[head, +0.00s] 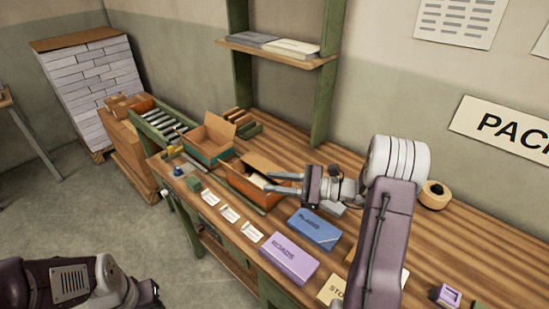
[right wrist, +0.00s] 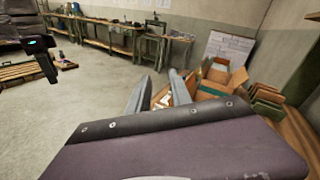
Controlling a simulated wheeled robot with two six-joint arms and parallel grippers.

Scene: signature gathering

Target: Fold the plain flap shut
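An open cardboard box with an orange-brown side (head: 238,184) stands on the bench in the head view, one brown flap (head: 262,163) raised at its back. Something pale lies inside. My right gripper (head: 269,183) is open, its two grey fingers pointing left over the box's right end; I cannot tell if they touch it. In the right wrist view the right gripper's fingers (right wrist: 160,86) are spread, with part of the box showing between and beyond them. My left arm is at the lower left of the head view; its fingers do not show.
A second open box (head: 208,146) stands just beyond, beside a roller rack (head: 168,122). A blue box (head: 315,229), a lilac box (head: 289,258) and white cards (head: 229,214) lie nearer on the bench. A tape roll (head: 435,194) is at the right. Shelf posts rise at the back.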

